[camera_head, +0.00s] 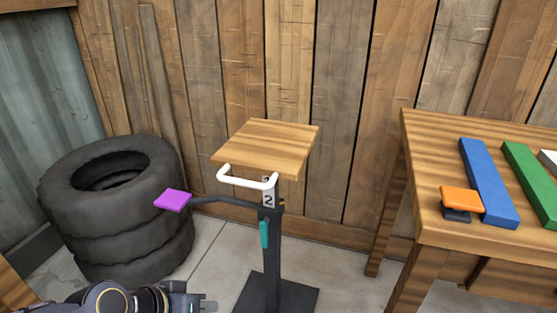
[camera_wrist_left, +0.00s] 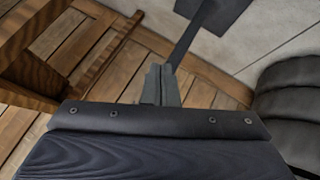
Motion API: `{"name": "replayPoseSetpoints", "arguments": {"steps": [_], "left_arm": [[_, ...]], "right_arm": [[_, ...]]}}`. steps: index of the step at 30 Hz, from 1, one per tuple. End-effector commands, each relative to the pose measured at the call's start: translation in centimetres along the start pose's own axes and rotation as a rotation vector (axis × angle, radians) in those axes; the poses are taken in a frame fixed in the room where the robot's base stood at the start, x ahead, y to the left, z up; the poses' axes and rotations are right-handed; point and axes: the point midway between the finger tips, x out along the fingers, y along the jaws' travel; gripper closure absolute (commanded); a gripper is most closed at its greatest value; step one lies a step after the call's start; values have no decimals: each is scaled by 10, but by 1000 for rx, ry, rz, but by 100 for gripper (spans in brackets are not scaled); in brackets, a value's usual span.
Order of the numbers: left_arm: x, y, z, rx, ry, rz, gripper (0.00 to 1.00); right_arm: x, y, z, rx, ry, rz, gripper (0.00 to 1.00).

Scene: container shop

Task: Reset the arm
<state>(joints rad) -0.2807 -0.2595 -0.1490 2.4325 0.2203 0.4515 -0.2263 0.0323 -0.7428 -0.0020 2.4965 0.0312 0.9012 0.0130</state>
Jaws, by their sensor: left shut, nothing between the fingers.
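My left arm comes in along the bottom edge of the head view, left of centre. Its gripper (camera_head: 203,304) is low over the floor, to the left of the stand's black base, and it is shut and empty. In the left wrist view the fingertips (camera_wrist_left: 160,84) are together with nothing between them. My right arm and gripper do not show in either view.
A black stand (camera_head: 271,256) holds a wooden board (camera_head: 266,142), white handle (camera_head: 247,178) and purple pad (camera_head: 173,200). Stacked tires (camera_head: 120,235) stand left. A wooden table (camera_head: 440,130) at right holds blue (camera_head: 487,180) and green (camera_head: 530,180) bars and an orange block (camera_head: 461,199).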

Motion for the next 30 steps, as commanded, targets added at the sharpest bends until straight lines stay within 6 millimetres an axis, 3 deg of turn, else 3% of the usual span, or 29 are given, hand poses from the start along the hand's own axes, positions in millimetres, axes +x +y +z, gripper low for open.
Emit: {"name": "replayPoseSetpoints", "arguments": {"steps": [3,14,26,30], "left_arm": [[-33,-11,16,-57,4,-30,100],[-90,-34,69,-196,-17,-192,100],[-166,12,14,-194,-26,-187,100],[-206,36,-14,-193,-25,-186,100]], "right_arm": [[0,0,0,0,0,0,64],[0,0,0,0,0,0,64],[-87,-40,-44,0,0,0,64],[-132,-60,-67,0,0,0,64]]}}
